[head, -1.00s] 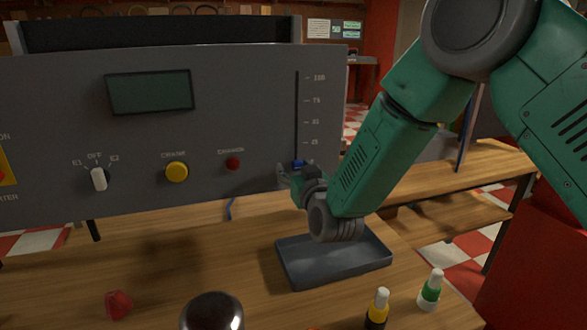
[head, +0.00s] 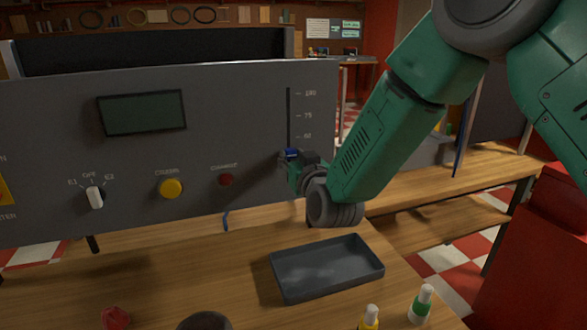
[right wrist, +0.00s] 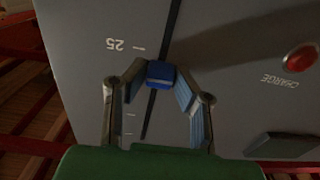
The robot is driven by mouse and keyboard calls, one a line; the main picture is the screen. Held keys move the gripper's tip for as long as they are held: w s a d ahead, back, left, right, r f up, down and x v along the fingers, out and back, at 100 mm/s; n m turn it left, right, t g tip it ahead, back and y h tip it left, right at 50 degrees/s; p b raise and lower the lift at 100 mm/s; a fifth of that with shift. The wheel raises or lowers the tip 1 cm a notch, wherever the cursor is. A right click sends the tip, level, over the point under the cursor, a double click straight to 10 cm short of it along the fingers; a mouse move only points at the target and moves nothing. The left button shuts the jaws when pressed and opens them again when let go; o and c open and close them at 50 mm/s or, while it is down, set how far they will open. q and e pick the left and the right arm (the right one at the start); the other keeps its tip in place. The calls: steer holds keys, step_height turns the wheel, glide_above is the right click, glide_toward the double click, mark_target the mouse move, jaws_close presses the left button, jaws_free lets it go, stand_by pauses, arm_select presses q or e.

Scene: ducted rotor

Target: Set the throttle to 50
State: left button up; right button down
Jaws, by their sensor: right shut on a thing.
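The throttle is a vertical dark slot (head: 289,112) at the right end of the grey panel, with a scale marked 100, 75 and 50 above my gripper. Its blue slider knob (head: 291,153) sits below the 50 mark. In the right wrist view, where the lettering is upside down, the blue knob (right wrist: 160,73) is slightly past the 25 mark (right wrist: 125,45), on its higher side. My right gripper (head: 292,160) is shut on the knob; its fingers (right wrist: 157,86) stand on either side of it. The head view's 25 label is hidden by the gripper. My left gripper is not in view.
The panel also has a dark display (head: 142,112), a white rotary switch (head: 95,197), a yellow button (head: 171,188) and a red button (head: 225,180). A grey tray (head: 325,268) lies below my right arm. Small bottles (head: 421,304) stand at the front right.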

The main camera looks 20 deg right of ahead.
step_height(320, 180, up, 3)
steer(key=shift+d+f+p, duration=0.1)
steer(key=shift+d+p, duration=0.05)
steer(key=shift+p, duration=0.2)
steer(key=shift+s+a+r, duration=0.1)
steer(key=shift+a+r, duration=0.2)
steer(key=shift+r, duration=0.15)
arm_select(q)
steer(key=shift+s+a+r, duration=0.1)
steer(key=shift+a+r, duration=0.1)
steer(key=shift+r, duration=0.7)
arm_select(e)
steer(key=shift+f, duration=0.2)
steer(key=shift+d, duration=0.15)
steer(key=c, duration=1.3)
jaws_free()
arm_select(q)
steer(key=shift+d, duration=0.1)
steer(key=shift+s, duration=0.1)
arm_select(e)
glide_toward(288, 138)
steer(key=s, duration=0.5)
steer(key=shift+d, duration=0.15)
